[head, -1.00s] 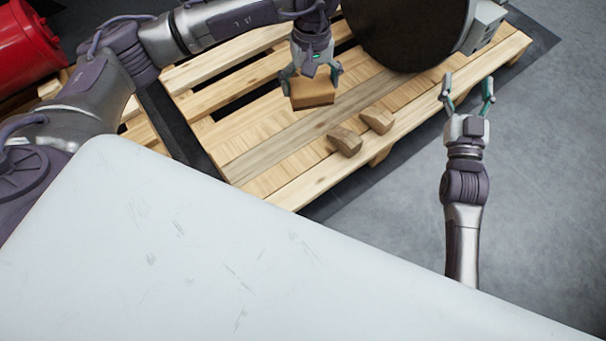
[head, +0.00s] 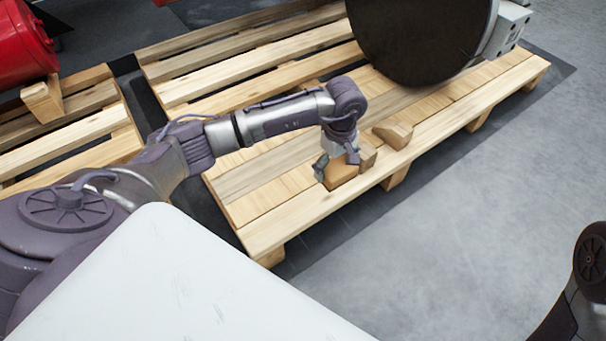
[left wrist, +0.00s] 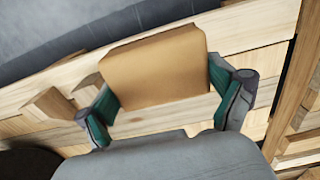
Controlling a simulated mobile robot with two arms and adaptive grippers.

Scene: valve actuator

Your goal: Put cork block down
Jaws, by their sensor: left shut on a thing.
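The cork block (head: 342,175) is a tan block, held low at the front boards of the pallet. My left gripper (head: 337,163) is shut on it from above. In the left wrist view the block (left wrist: 155,68) sits between the two green-padded fingers of my left gripper (left wrist: 163,97). I cannot tell whether its underside touches the pallet boards. The gripper hides part of the block in the head view. My right gripper is out of view.
The wooden pallet (head: 285,215) has gaps between its rear slats. One wooden wedge (head: 395,133) lies right of the block and another (head: 367,157) is close beside it, partly hidden. A large dark disc (head: 420,40) stands behind. A red cylinder (head: 25,45) is at the far left.

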